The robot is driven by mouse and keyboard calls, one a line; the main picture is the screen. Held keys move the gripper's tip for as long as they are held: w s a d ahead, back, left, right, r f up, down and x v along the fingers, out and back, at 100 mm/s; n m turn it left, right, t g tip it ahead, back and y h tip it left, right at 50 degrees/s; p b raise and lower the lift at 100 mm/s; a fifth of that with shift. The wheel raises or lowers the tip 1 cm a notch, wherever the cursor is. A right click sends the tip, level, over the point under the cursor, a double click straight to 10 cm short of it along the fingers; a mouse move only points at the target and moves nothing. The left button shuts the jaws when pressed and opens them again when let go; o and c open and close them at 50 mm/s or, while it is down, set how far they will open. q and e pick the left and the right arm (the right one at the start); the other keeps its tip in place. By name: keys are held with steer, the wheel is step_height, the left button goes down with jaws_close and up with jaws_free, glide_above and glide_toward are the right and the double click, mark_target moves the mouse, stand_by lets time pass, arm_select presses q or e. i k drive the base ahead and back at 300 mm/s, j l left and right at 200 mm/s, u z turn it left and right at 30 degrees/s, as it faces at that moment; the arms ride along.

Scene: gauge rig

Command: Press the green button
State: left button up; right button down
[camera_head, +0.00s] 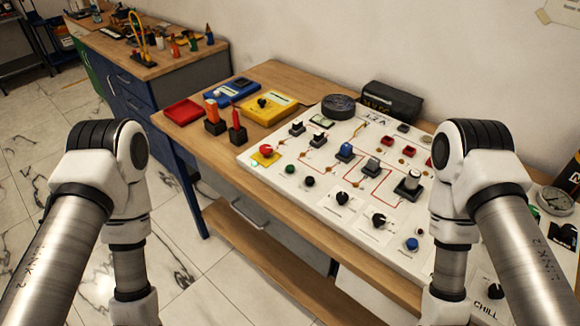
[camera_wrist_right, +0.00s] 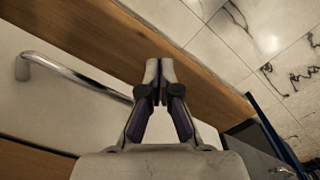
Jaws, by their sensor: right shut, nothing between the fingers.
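The green button (camera_head: 290,169) is a small round button on the white control panel (camera_head: 262,155), near the panel's left front edge, just right of and below a red button on a yellow plate (camera_head: 266,150). Nothing touches it. My right gripper (camera_wrist_right: 160,72) is shut and empty in the right wrist view, low in front of the wooden workbench, apart from the panel. The head view shows both my arms, but both grippers are outside it. The green button is not in the right wrist view.
The panel carries several switches, knobs and a blue button (camera_head: 411,244). Blue (camera_head: 232,92) and yellow (camera_head: 268,108) meters, a red tray (camera_head: 183,112) and two red-handled tools stand left of it. A black case (camera_head: 391,101) lies behind. A drawer handle (camera_wrist_right: 75,75) sticks out near my right gripper.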

mark_target(290, 169)
steer(key=i+j+u, duration=0.1)
steer(key=j, duration=0.3)
steer(key=i+j+u, duration=0.1)
steer(key=i+j, duration=0.4)
steer(key=j, duration=0.3)
steer(key=u, duration=0.05)
